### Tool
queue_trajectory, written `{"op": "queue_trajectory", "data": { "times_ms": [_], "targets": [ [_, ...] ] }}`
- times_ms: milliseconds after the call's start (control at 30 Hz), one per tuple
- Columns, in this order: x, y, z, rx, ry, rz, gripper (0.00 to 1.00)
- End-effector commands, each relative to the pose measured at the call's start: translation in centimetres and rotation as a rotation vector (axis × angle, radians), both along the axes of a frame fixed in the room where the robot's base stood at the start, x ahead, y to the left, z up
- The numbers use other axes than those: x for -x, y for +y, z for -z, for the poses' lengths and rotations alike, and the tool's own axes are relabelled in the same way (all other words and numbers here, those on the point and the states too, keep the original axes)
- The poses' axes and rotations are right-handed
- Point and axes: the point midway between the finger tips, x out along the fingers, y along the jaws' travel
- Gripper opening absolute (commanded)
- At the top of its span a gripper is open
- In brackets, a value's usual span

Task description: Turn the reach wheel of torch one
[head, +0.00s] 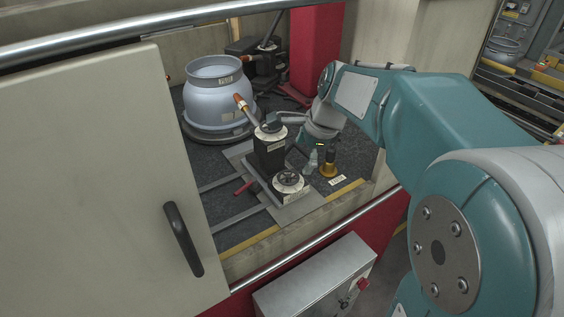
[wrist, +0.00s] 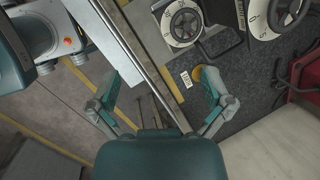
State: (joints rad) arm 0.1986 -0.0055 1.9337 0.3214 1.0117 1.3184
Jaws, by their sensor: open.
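Torch one's black stand (head: 268,160) carries an angled torch with an orange tip (head: 239,101) beside a grey cylinder (head: 213,92). A dial wheel (head: 271,130) tops the stand, and a second, lower wheel (head: 288,181) sits at its foot. I cannot tell which is the reach wheel. In the wrist view, the lower wheel (wrist: 184,24) and the higher wheel (wrist: 290,14) show near the top edge. My gripper (head: 314,154) is right of the stand, partly hidden by its own wrist. Its fingers are spread and empty in the wrist view (wrist: 160,98), apart from both wheels.
A brass-based black post (head: 328,164) stands close to my gripper, near a small label (head: 337,181). A railing (head: 300,243) runs along the front edge. A red column (head: 317,45) and another dark torch unit (head: 265,62) stand behind. A pale door (head: 95,180) blocks the left.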

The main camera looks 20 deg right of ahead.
Motion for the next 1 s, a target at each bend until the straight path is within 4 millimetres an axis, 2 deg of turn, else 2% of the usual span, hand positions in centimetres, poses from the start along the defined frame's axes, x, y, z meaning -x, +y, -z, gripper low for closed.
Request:
{"op": "queue_trajectory", "data": {
  "times_ms": [33,100,200,300,467,900,1000],
  "targets": [
    [-1.5,-0.7,0.9,-0.047,0.039,0.098,1.0],
    [-3.3,-1.4,1.8,-0.108,0.085,0.235,1.0],
    [-5.2,-2.2,2.8,-0.175,0.139,0.383,1.0],
    [-6.1,-2.7,3.5,-0.212,0.17,0.467,1.0],
    [-6.5,-2.5,4.2,-0.224,0.181,0.496,1.0],
    [-8.2,-0.1,11.3,-0.221,0.182,0.492,1.0],
    [-8.5,0.3,12.4,-0.222,0.18,0.493,1.0]
  ]
}}
